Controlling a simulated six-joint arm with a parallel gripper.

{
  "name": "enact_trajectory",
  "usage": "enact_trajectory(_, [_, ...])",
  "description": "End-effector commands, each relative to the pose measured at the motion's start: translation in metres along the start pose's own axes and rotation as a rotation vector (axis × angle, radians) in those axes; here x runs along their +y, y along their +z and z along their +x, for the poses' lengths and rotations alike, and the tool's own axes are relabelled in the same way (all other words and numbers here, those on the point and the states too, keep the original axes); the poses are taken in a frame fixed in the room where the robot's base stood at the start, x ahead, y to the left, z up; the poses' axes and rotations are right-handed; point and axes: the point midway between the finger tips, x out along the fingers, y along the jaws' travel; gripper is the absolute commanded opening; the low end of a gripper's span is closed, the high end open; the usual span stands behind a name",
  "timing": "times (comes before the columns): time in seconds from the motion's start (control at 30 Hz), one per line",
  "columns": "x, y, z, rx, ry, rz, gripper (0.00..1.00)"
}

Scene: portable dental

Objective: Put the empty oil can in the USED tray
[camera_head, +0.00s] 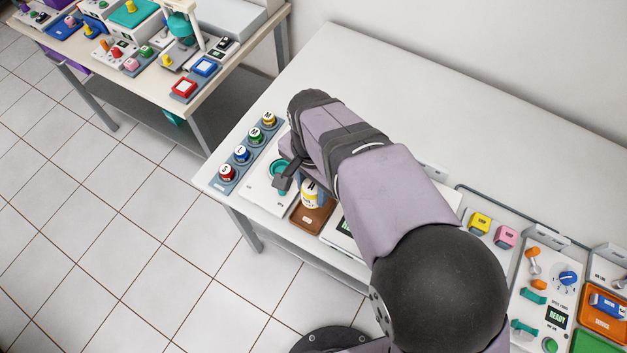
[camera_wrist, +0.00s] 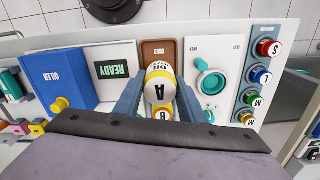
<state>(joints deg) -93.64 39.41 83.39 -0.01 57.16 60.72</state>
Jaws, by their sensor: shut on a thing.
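My gripper (camera_wrist: 160,88) is shut on a white oil can marked A (camera_wrist: 160,92) with a yellow band. Its two blue-grey fingers lie on either side of the can. I cannot tell whether the can touches the tray. A second round thing marked B (camera_wrist: 163,114) shows behind the can, partly hidden.
A white panel with a teal lever (camera_wrist: 210,82) stands beside the tray, then a row of lettered coloured caps (camera_wrist: 262,76). On the other side are a READY display (camera_wrist: 116,69) and a blue OILER box (camera_wrist: 67,80). Bare tabletop (camera_head: 400,95) lies behind my arm.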

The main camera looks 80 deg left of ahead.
Motion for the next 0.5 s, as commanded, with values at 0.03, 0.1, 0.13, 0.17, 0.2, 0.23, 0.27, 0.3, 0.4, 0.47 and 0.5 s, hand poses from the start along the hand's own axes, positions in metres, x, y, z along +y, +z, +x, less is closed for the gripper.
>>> enact_trajectory(0.03, [0.0, 0.0, 0.0, 0.0, -0.001, 0.009, 0.12])
enact_trajectory(0.1, [0.0, 0.0, -0.001, 0.0, 0.0, 0.016, 0.12])
enact_trajectory(0.13, [0.0, 0.0, 0.0, 0.0, 0.0, 0.017, 0.12])
enact_trajectory(0.17, [0.0, 0.0, 0.0, 0.0, 0.0, 0.017, 0.12])
enact_trajectory(0.2, [0.0, 0.0, 0.0, 0.0, 0.0, 0.016, 0.12])
enact_trajectory(0.23, [0.0, 0.0, 0.001, 0.0, 0.0, 0.016, 0.12])
enact_trajectory(0.27, [0.0, 0.0, 0.001, 0.0, 0.0, 0.016, 0.12])
enact_trajectory(0.3, [0.0, 0.0, 0.002, 0.0, 0.0, 0.016, 0.12])
enact_trajectory(0.4, [0.0, 0.0, 0.005, 0.0, 0.0, 0.015, 0.12])
enact_trajectory(0.47, [0.0, 0.0, 0.008, 0.0, 0.0, 0.015, 0.12])
enact_trajectory(0.5, [0.0, 0.0, 0.011, 0.0, 0.0, 0.015, 0.12])
